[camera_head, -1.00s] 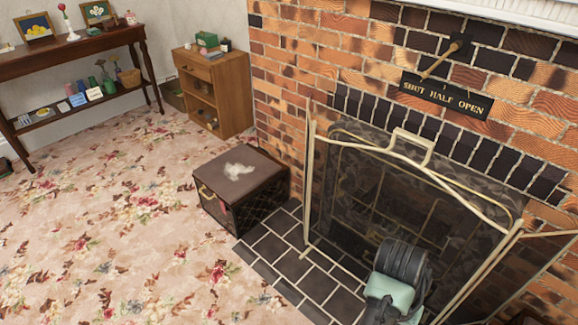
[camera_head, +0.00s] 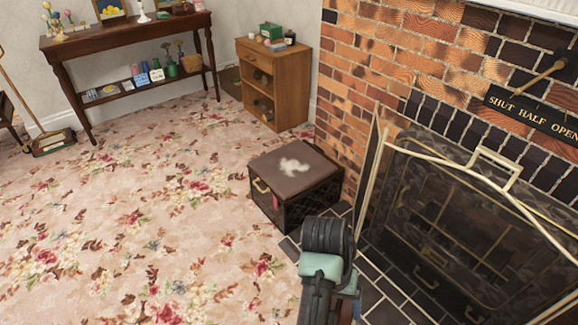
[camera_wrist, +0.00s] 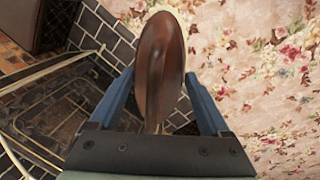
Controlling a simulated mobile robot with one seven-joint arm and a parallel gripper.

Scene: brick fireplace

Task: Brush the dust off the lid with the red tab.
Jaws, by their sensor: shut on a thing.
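A dark box (camera_head: 282,203) stands on the floor beside the fireplace. Its brown lid (camera_head: 318,178) is shut, with a patch of white dust (camera_head: 290,165) near the middle. A small red tab (camera_head: 276,202) shows on the box's front below the lid edge. In the wrist view my gripper (camera_wrist: 159,76) has its blue fingers on either side of a brown, oval wooden thing (camera_wrist: 160,38), seemingly a brush; bristles are not visible. In the head view my arm is in front of the box, and the fingers and held thing are mostly hidden.
A gold-framed fire screen (camera_head: 440,158) stands close on the right, over dark hearth tiles (camera_head: 385,290). A small wooden cabinet (camera_head: 272,80) and a long table (camera_head: 130,42) with ornaments stand behind. The flowered carpet (camera_head: 130,200) on the left is clear.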

